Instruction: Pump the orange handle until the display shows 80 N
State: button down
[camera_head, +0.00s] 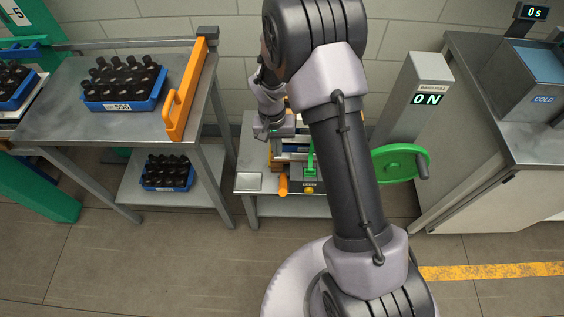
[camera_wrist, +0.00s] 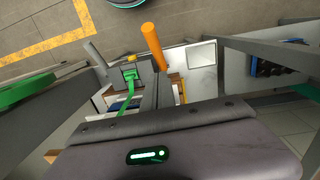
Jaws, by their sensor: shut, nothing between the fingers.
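The orange handle (camera_head: 283,184) is a short rod at the front of a small press unit on the low middle bench. It also shows in the wrist view (camera_wrist: 152,45), slanting up from the unit. The display (camera_head: 430,99) on a grey post to the right reads 0 N in green digits. My gripper (camera_wrist: 157,88) is shut and empty; its fingers point toward the unit, apart from the orange handle. In the head view my arm hides part of the unit.
A green lever (camera_head: 311,160) stands on the unit beside the orange handle. A green handwheel (camera_head: 400,163) is to the right. The left table (camera_head: 75,118) holds bottle crates and an orange bar (camera_head: 183,95). A grey tray (camera_head: 249,182) lies left of the handle.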

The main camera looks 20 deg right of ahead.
jog(key=b, duration=0.3)
send_over(282, 184)
jog(key=w, duration=0.3)
notch_tip(282, 184, down, 10)
jog(key=r, duration=0.1)
jog(key=shift+s+f+b, duration=0.45)
jog(key=shift+s+f, duration=0.35)
jog(key=shift+f, duration=0.2)
jog(key=shift+s+f, duration=0.3)
jog(key=shift+s, duration=0.1)
jog(key=shift+f, duration=0.1)
